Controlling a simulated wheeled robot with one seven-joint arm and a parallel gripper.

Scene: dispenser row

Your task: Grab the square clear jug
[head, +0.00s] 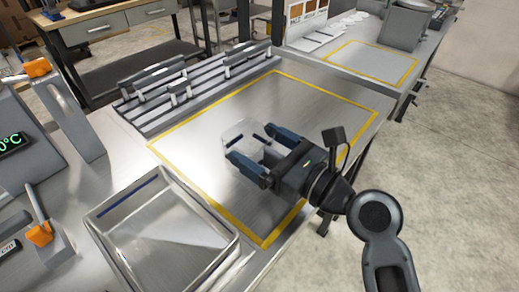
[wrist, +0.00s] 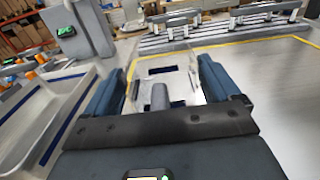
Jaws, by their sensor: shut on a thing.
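The square clear jug (head: 240,131) is see-through and stands within the yellow outline on the steel table. It also shows in the wrist view (wrist: 166,65), between the two blue fingers. My gripper (head: 250,148) is shut on the jug, with one finger on each side of it. In the wrist view the gripper (wrist: 160,85) has the jug straight ahead. The jug's lower part is partly hidden by the fingers and palm, and I cannot tell whether its base touches the table.
A metal tray (head: 107,249) with a raised rim lies left of the yellow outline (head: 190,122). A slotted grey rack (head: 150,108) stands behind. A dispenser with a green display (head: 14,143) and orange-handled parts are at the left. The outlined surface is otherwise clear.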

